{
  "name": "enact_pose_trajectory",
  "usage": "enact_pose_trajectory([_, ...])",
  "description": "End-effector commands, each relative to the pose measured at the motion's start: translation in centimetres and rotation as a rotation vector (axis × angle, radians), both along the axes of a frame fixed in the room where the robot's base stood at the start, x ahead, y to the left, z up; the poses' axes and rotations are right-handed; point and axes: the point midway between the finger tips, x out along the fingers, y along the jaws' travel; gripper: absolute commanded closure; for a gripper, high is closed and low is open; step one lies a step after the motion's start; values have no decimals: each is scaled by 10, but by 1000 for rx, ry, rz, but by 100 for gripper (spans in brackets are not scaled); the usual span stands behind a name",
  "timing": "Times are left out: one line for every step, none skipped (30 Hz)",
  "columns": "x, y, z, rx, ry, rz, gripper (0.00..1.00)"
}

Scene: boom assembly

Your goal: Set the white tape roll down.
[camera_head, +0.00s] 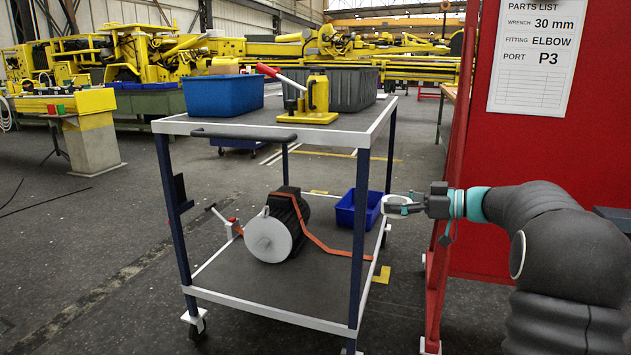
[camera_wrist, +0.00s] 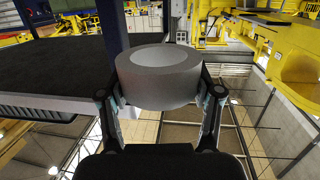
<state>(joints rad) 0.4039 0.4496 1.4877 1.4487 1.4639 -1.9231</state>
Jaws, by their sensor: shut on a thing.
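The white tape roll (camera_head: 395,206) is held in my gripper (camera_head: 410,205), beside the right side of the trolley and near its blue corner post in the head view. In the wrist view the roll (camera_wrist: 158,88) looks grey, with its round opening showing, and the two fingers of my gripper (camera_wrist: 160,98) press on its left and right sides. The roll is in the air, at a height between the trolley's top shelf (camera_head: 250,128) and its lower shelf (camera_head: 225,275).
A blue bin (camera_head: 222,95), a grey bin (camera_head: 345,90) and a yellow jack (camera_head: 318,98) stand on the top shelf. A strapped motor (camera_head: 275,230) and a small blue bin (camera_head: 358,210) are on the lower shelf. A red panel (camera_head: 560,190) stands at right.

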Motion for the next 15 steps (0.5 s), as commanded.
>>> enact_pose_trajectory([1,-1,-32,7,12,-17,72])
enact_pose_trajectory([1,-2,-51,7,13,-28,72])
enact_pose_trajectory([0,-2,-75,6,13,-40,72])
enact_pose_trajectory([-1,-3,-93,7,14,-51,72])
enact_pose_trajectory([-3,-2,-111,7,14,-59,72])
enact_pose_trajectory([-6,-2,-134,7,14,-70,72])
enact_pose_trajectory([-9,-1,-152,6,15,-79,72])
enact_pose_trajectory([-13,0,-170,6,16,-87,72])
enact_pose_trajectory([-19,2,-193,7,15,-97,72])
enact_pose_trajectory([-24,3,-211,7,15,-104,72])
enact_pose_trajectory([-29,5,-228,7,16,-111,72])
enact_pose_trajectory([-38,8,-250,7,17,-120,72])
enact_pose_trajectory([-45,10,-266,6,16,-125,72])
enact_pose_trajectory([-52,12,-282,7,17,-132,72])
enact_pose_trajectory([-62,16,-302,7,17,-138,72])
